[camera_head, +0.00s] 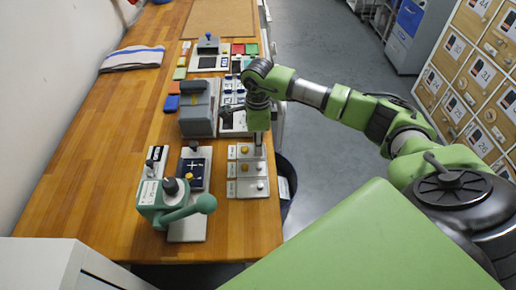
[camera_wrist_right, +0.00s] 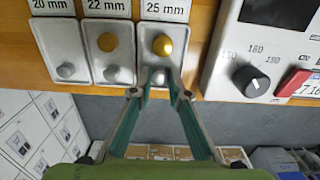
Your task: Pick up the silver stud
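Three small grey trays sit in a row, and the right wrist view labels them 20 mm, 22 mm and 25 mm. The 25 mm tray (camera_wrist_right: 146,30) holds a gold stud (camera_wrist_right: 162,45) and a silver stud (camera_wrist_right: 158,77). My right gripper (camera_wrist_right: 160,80) points down at this silver stud, its fingertips apart on either side of it; contact cannot be told. Other silver studs lie in the 22 mm tray (camera_wrist_right: 112,73) and 20 mm tray (camera_wrist_right: 66,71). In the head view my right gripper (camera_head: 258,146) is over the far tray. My left gripper is out of view.
A green hand press (camera_head: 175,195) stands left of the trays on the wooden table (camera_head: 115,145). A grey block-shaped device (camera_head: 196,108) is behind. A dial unit (camera_wrist_right: 255,65) is beside the 25 mm tray. A dark bin (camera_head: 286,185) stands off the table's right edge.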

